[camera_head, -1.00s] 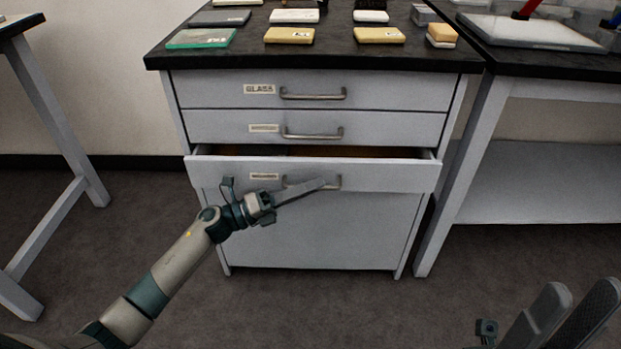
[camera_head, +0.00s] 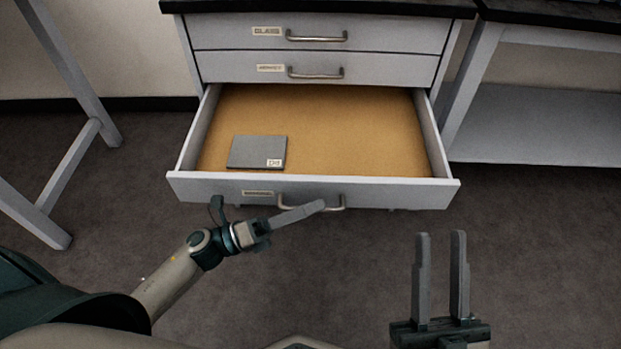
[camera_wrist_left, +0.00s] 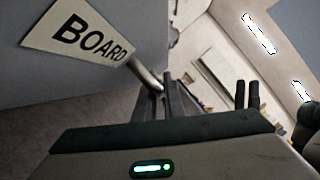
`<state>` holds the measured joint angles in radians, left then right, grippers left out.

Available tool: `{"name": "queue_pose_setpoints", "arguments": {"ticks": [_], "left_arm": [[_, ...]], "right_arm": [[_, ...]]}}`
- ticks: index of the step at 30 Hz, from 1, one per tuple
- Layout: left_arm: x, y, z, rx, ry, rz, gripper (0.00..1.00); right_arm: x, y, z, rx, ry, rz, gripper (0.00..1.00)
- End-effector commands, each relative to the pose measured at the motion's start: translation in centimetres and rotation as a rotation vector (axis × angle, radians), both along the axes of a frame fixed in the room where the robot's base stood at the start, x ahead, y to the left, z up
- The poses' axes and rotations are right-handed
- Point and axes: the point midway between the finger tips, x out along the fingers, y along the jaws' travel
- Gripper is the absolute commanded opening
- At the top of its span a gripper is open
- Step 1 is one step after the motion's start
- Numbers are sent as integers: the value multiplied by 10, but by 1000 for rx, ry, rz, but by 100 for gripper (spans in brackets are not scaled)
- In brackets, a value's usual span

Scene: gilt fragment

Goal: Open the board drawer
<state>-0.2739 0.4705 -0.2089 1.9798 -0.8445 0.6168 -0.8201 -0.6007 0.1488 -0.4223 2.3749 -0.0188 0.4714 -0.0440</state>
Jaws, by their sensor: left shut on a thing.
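The board drawer (camera_head: 400,193) is the lowest of the three drawers in the head view and stands far out. Its inside is tan and holds one flat grey labelled piece (camera_head: 257,152) at the left front. The left wrist view shows its label (camera_wrist_left: 85,38), reading BOARD. My left gripper (camera_head: 320,206) is at the drawer's front and is shut on the bar handle (camera_head: 338,203); the handle also shows between the fingers in the left wrist view (camera_wrist_left: 146,76). My right gripper (camera_head: 440,236) is open and empty, in front of the drawer at the lower right.
Two shut drawers are above, the glass drawer (camera_head: 370,33) and another labelled drawer (camera_head: 390,68). A side table with a lower shelf (camera_head: 550,125) stands at the right, and a table leg (camera_head: 60,70) at the left. The floor (camera_head: 540,260) in front is clear.

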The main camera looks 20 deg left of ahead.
Motion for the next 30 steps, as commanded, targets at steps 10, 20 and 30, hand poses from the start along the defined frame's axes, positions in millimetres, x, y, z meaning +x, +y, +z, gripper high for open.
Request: {"name": "queue_pose_setpoints", "arguments": {"ticks": [10,20,30], "left_arm": [[-24,-7,0,0,-1,2,0],[-24,-7,0,0,-1,2,16],[-24,-7,0,0,-1,1,17]], "right_arm": [[-2,7,-11,-17,66,14,31],[-2,7,-12,-17,66,14,31],[-3,7,-11,-16,64,14,31]]}}
